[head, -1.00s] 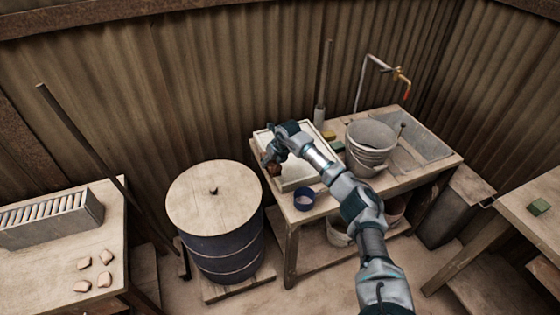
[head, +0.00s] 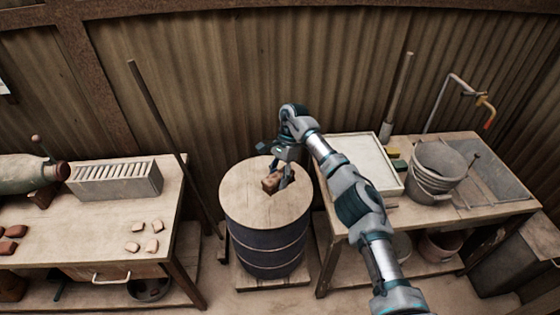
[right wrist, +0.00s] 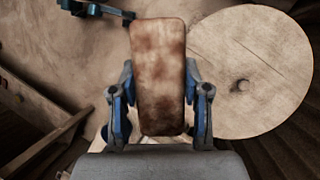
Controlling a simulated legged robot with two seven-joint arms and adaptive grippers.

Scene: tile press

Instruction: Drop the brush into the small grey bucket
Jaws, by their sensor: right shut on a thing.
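My right gripper (head: 284,172) is shut on the brush (head: 270,184), a brown block with dark reddish stains. In the right wrist view the brush (right wrist: 158,75) sits between the two fingers of the gripper (right wrist: 158,112). In the head view the gripper and brush appear over the wooden lid of the drum. A grey bucket (head: 436,168) with a handle stands upright on the wash table at the right, apart from the gripper. A paler bucket (head: 401,248) is under that table, partly hidden by my arm. My left gripper is not seen.
A white tray (head: 359,150) lies on the wash table (head: 490,212), left of the grey bucket. The left table (head: 85,228) holds a slotted rack and several tile pieces.

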